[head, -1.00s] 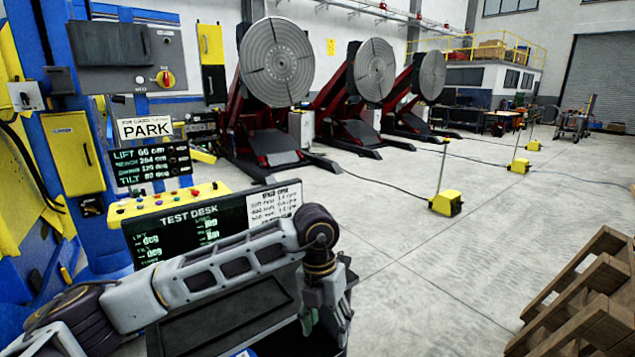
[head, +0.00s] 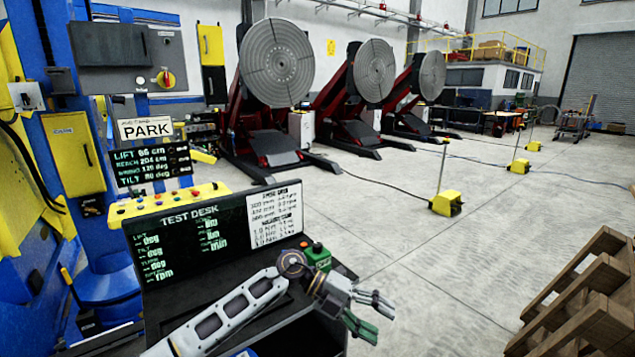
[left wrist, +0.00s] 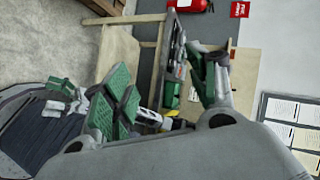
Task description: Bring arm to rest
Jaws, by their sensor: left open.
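My left arm (head: 235,310) comes in from the bottom of the head view, low over the front of the test desk (head: 175,285). My left gripper (head: 380,318) is open and empty, with its fingers pointing right, past the desk's right edge. In the left wrist view the gripper (left wrist: 158,70) shows its green-padded fingers spread apart with nothing held between them. A green box with a red button (head: 318,255) stands on the desk just behind the wrist. I do not see my right gripper in the head view.
A wooden pallet stack (head: 585,310) stands at the lower right. A yellow pedal box (head: 446,204) with a post sits on the open floor. Red positioners with round plates (head: 276,60) stand behind. A blue machine (head: 90,240) stands at left.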

